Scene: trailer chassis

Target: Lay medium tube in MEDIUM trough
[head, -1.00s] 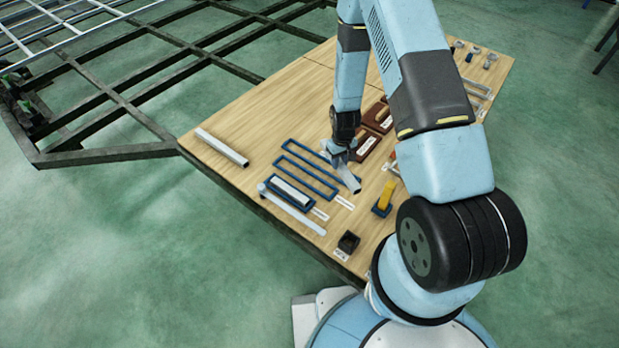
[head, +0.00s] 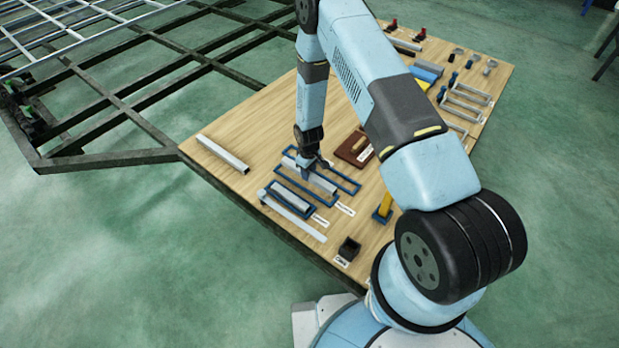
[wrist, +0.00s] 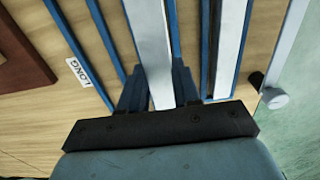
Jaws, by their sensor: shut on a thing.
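The grey medium tube (head: 322,184) is held in my gripper (head: 311,170) over the middle blue trough, the MEDIUM trough (head: 326,204). My fingers and wrist hide part of the tube and trough.
The near trough holds a short grey tube (head: 290,196). The long trough (head: 347,182) beyond looks empty; its LONG label (wrist: 79,72) shows. A pale bar (head: 293,217) lies in front, another grey tube (head: 222,153) at left.

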